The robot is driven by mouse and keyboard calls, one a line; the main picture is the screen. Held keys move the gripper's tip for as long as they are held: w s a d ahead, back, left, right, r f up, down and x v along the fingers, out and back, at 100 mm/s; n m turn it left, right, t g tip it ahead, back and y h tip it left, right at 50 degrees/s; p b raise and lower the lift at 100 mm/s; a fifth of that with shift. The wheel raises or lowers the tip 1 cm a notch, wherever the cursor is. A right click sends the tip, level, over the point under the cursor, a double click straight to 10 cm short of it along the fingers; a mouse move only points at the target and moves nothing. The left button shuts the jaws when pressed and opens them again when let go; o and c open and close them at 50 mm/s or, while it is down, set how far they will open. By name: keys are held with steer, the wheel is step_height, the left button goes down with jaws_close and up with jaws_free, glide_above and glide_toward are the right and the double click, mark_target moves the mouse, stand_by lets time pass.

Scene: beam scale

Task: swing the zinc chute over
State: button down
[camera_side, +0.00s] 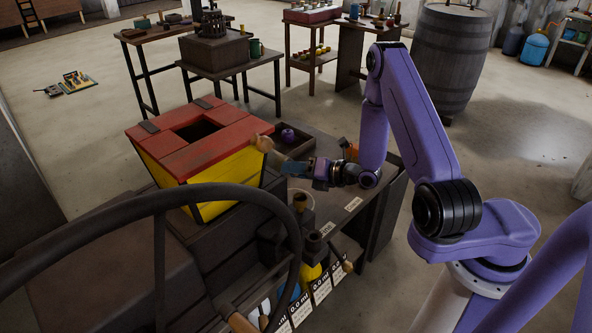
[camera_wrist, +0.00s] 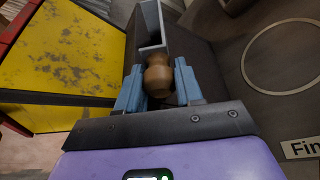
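A narrow grey metal channel, which looks like the zinc chute (camera_wrist: 151,24), lies just ahead of my gripper in the wrist view. A turned wooden knob (camera_wrist: 158,76) stands at its near end. My gripper (camera_wrist: 159,86) has its two blue fingers on either side of the knob, seemingly touching it and closed on it. In the side view my gripper (camera_side: 318,174) is low over the dark bench, right of the red and yellow box (camera_side: 240,160).
A pale ring (camera_wrist: 284,56) is marked on the dark surface to the right, near a lettered label (camera_wrist: 303,148). A large curved dark wheel rim (camera_side: 215,190) crosses the side view's foreground. A tray with a purple object (camera_side: 288,135) lies behind my gripper.

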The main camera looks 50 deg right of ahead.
steer(key=shift+a+r+n+h, duration=0.3)
steer(key=shift+a+n, duration=0.05)
steer(key=shift+n, duration=0.25)
steer(key=c, duration=0.8)
jaws_free()
steer(key=shift+g, duration=0.3)
steer(key=shift+o, duration=0.2)
